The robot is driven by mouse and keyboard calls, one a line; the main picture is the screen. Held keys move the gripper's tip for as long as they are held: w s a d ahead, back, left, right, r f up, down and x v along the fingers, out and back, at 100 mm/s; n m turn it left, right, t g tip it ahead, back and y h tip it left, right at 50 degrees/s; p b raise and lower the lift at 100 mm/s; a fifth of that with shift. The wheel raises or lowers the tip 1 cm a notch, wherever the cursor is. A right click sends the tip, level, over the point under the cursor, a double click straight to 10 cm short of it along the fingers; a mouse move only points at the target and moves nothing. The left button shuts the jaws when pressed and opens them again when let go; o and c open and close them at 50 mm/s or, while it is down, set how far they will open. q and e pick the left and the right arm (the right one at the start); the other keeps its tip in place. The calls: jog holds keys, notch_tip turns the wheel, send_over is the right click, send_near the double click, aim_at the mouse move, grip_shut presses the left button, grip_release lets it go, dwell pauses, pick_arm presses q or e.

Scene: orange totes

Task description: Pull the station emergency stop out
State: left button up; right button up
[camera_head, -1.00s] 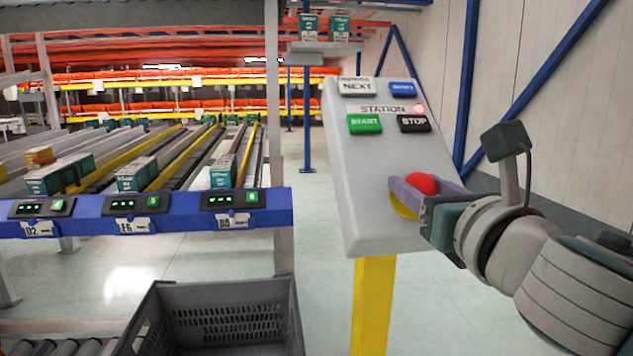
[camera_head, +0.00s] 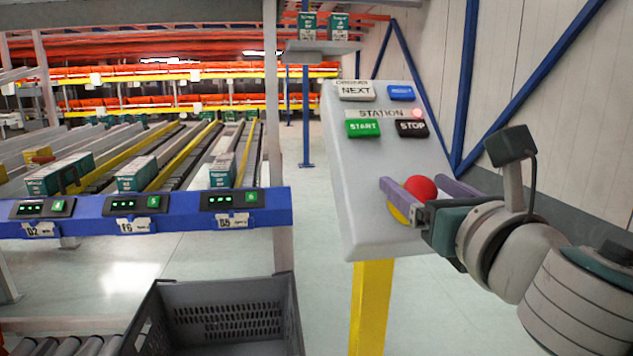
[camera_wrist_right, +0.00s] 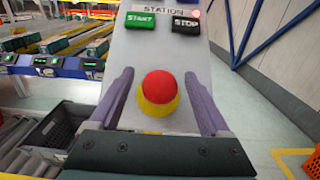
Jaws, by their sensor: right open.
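The emergency stop is a red mushroom button (camera_head: 421,188) on a yellow base (camera_head: 398,214), low on the sloped face of the grey station panel (camera_head: 366,225). In the right wrist view the red button (camera_wrist_right: 160,87) sits between my two purple fingers. My right gripper (camera_head: 420,188) is open, with one finger on each side of the button. In the right wrist view, gaps show between the button and both fingers of the gripper (camera_wrist_right: 158,95). My left gripper is not in view.
The panel carries NEXT, blue, green START (camera_head: 363,128) and black STOP (camera_head: 411,129) buttons and a small lit red lamp (camera_head: 417,113). It stands on a yellow post (camera_head: 371,305). A grey crate (camera_head: 222,290) is at front left, below a blue-edged flow rack (camera_head: 170,212).

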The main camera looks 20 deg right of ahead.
jog(key=shift+s, duration=0.1)
jog(key=v, duration=0.9)
jog(key=shift+s+a, duration=0.15)
jog(key=shift+s, duration=0.2)
